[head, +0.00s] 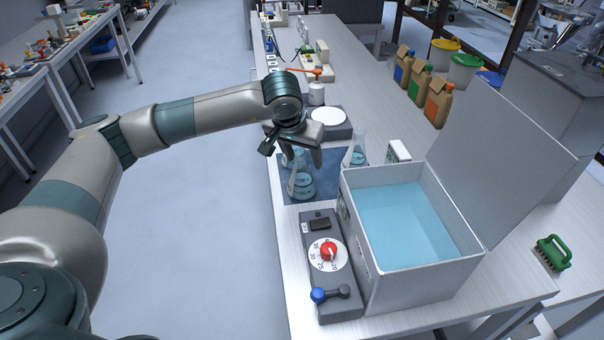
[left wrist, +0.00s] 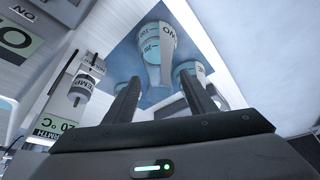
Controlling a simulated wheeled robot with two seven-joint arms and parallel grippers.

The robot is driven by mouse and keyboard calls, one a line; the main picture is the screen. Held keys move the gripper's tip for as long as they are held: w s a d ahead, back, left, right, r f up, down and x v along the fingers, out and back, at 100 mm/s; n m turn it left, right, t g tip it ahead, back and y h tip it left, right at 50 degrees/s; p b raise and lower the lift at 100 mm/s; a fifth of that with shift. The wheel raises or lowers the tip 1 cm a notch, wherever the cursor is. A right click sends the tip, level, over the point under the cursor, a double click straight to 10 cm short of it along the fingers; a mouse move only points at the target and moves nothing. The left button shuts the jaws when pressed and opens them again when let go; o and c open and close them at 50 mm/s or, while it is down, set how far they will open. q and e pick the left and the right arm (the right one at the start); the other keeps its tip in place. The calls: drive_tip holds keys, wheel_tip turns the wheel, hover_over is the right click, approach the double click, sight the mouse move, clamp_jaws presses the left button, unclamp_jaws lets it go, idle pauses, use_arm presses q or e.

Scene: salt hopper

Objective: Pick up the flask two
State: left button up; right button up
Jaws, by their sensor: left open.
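My left gripper (head: 302,158) is open and empty, pointing down over the left flasks. In the left wrist view, a flask (left wrist: 154,45) lies beyond the gap between the fingers (left wrist: 165,95); its partial label looks like TWO upside down. A second flask (left wrist: 188,72) is close by the right finger. I cannot tell which head-view flask this is. My right gripper is out of view.
An open white bath (head: 360,245) with blue water stands right of the mat, its lid raised. A grey panel with a red dial (head: 328,253) sits in front. A balance-like device (head: 345,131) with a white plate is behind. A green brush (head: 552,252) lies far right.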

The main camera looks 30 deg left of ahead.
use_arm(q)
drive_tip(key=shift+w+f, duration=0.25)
drive_tip(key=shift+f, duration=0.2)
drive_tip(key=shift+w+f+p, duration=0.1)
drive_tip(key=shift+f+p, duration=0.2)
drive_tip(key=shift+f, duration=0.05)
drive_tip(key=shift+w+f, duration=0.1)
drive_tip(key=shift+f, duration=0.05)
clamp_jaws()
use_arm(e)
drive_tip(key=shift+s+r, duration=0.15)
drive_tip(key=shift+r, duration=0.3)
